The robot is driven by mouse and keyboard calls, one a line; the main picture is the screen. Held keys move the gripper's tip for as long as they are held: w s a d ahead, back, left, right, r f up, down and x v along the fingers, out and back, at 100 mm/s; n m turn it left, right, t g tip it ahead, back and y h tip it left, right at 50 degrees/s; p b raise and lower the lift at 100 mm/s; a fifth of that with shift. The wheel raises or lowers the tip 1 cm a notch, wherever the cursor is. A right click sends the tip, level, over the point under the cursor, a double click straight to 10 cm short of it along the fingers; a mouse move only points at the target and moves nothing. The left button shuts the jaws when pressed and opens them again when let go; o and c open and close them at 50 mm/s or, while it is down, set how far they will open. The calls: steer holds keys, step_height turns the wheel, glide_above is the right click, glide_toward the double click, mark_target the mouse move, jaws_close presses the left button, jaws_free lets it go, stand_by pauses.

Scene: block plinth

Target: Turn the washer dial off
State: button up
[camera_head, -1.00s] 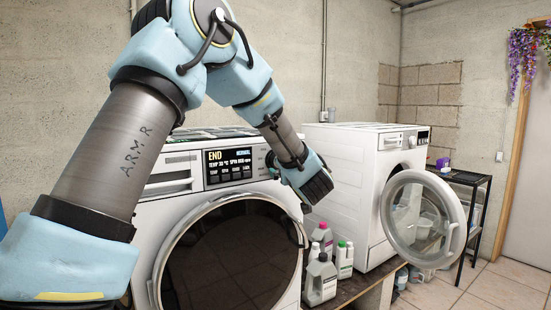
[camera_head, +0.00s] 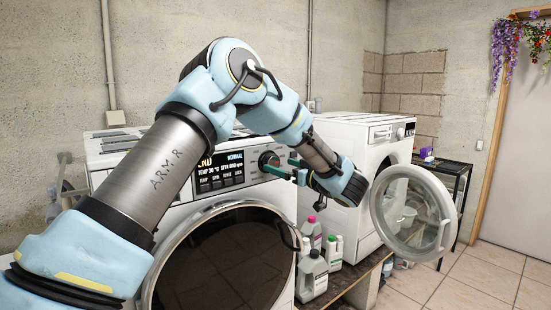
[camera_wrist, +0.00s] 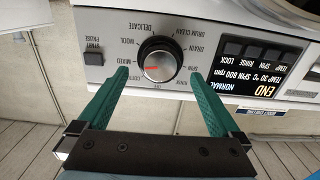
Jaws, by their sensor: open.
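The washer dial (camera_wrist: 160,66) is a round knob with a silver rim and a red mark, ringed by printed programme names, on the front washer's white panel. In the wrist view the panel appears upside down. In the head view the dial (camera_head: 268,160) is at the right of the lit display. My gripper (camera_wrist: 162,78) is open, with one green finger on each side of the dial; I cannot tell whether either finger touches it. In the head view my gripper (camera_head: 284,168) reaches the dial from the right. The washer (camera_head: 112,143) has its dark round door shut. Its display (camera_wrist: 266,80) reads END.
A second white machine (camera_head: 345,135) stands to the right with its round glass door (camera_head: 412,212) swung open. Several bottles (camera_head: 313,275) stand between the machines on a low shelf. A start button (camera_wrist: 94,58) sits beside the dial. A black rack (camera_head: 455,185) stands farther right.

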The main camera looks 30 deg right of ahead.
mark_target(274, 163)
steer(key=shift+w+a+p, duration=0.15)
steer(key=shift+w+p, duration=0.1)
steer(key=shift+w, duration=0.6)
steer(key=shift+w+a+p, duration=0.15)
steer(key=shift+w+p, duration=0.1)
steer(key=shift+w, duration=0.6)
steer(key=c, duration=1.3)
